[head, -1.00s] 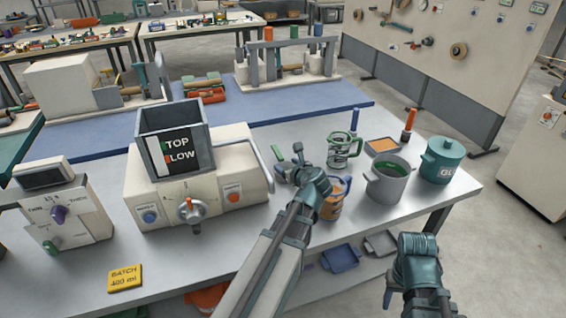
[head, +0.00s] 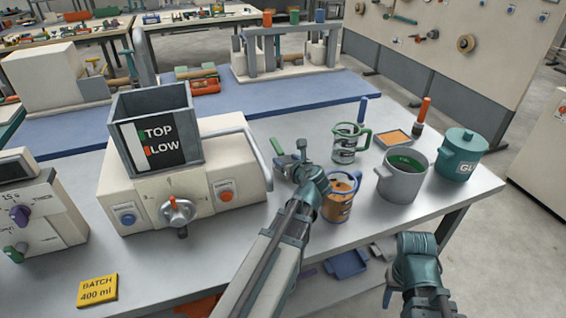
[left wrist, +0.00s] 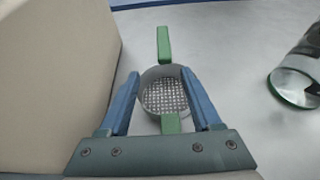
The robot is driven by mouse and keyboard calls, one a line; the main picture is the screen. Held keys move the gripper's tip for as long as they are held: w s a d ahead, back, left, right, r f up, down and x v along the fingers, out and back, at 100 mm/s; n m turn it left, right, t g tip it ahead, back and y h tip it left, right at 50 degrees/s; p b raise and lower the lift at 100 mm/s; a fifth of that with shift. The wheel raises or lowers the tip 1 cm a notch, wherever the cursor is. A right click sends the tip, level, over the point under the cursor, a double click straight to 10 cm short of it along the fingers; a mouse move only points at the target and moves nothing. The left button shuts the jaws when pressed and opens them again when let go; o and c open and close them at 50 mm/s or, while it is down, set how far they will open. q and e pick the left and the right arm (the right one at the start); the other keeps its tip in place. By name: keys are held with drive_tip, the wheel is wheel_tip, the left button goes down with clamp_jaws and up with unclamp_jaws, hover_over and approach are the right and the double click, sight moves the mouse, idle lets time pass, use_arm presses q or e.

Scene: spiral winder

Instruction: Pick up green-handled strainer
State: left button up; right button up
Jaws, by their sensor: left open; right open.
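The green-handled strainer (left wrist: 164,92) lies on the grey table in the left wrist view. It has a round mesh bowl, one green handle pointing away and a green piece on the near side. In the head view only part of its green handle (head: 277,146) shows beside my left gripper (head: 291,152), which hides the rest. My left gripper is open, and its blue fingers stand on either side of the bowl in the left wrist view (left wrist: 162,88). I cannot tell whether they touch it. My right gripper (head: 390,298) is open and empty at the lower right, off the table's front edge.
A cream machine with a grey hopper (head: 155,130) stands just left of the strainer. A glass jug with green handle (head: 346,145), an orange-filled jug (head: 338,203), a grey pot (head: 402,180) and a teal lidded pot (head: 462,155) stand to the right.

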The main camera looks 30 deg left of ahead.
sight(281, 152)
use_arm(q)
drive_tip(key=shift+b+x, duration=0.35)
drive_tip(key=shift+x, duration=0.6)
drive_tip(key=shift+w+d+r+b+x, duration=0.15)
drive_tip(key=shift+b+x, duration=0.1)
drive_tip(key=shift+x, duration=0.7)
drive_tip(key=shift+w+b+x, duration=0.15)
drive_tip(key=shift+b+x, duration=0.05)
drive_tip(key=shift+x, duration=0.75)
drive_tip(key=shift+w+d+r+b+x, duration=0.15)
drive_tip(key=shift+b+x, duration=0.1)
drive_tip(key=shift+x, duration=0.7)
drive_tip(key=shift+s, duration=0.1)
clamp_jaws()
